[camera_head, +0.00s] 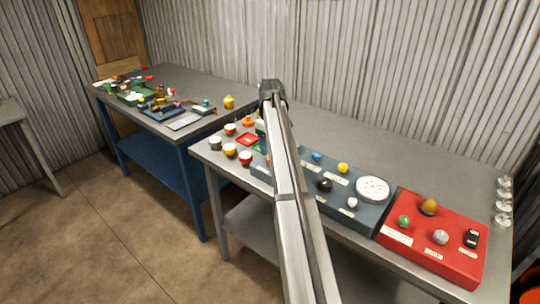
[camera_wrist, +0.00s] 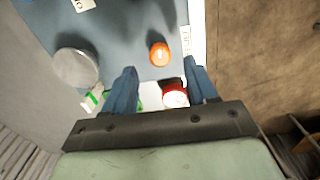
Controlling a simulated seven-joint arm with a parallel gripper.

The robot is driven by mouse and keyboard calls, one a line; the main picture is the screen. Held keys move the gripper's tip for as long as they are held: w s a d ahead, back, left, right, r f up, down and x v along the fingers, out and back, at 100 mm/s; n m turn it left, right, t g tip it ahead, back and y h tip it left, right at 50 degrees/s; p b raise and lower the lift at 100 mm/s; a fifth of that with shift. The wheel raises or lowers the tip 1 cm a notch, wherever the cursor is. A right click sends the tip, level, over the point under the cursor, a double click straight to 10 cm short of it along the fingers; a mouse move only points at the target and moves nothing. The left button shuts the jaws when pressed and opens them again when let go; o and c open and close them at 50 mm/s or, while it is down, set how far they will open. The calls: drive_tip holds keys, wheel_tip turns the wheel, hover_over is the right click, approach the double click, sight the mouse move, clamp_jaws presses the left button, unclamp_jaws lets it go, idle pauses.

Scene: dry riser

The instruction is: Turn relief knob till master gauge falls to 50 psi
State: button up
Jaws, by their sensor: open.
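A blue-grey panel (camera_head: 310,187) lies on the near table. It carries a white round dial (camera_head: 372,188), likely the master gauge; its reading is too small to tell. Blue (camera_head: 317,157), yellow (camera_head: 343,168), black (camera_head: 324,184) and white (camera_head: 352,202) knobs sit on it. I cannot tell which knob is the relief knob. In the wrist view my gripper (camera_wrist: 161,76) is open and empty, with blue fingers. An orange knob (camera_wrist: 158,54) shows just beyond the fingertips. A red-and-white round part (camera_wrist: 175,96) shows between the fingers. In the head view my arm hides the gripper.
A red box (camera_head: 420,262) with several knobs stands to the right of the panel. Several small coloured caps, including a yellow one (camera_head: 229,149), sit at the table's left end. Clear glass pieces (camera_head: 503,202) line the right edge. The table's back strip is clear.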

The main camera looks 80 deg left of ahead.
drive_tip(key=shift+f, duration=2.25)
drive_tip(key=c, duration=1.1)
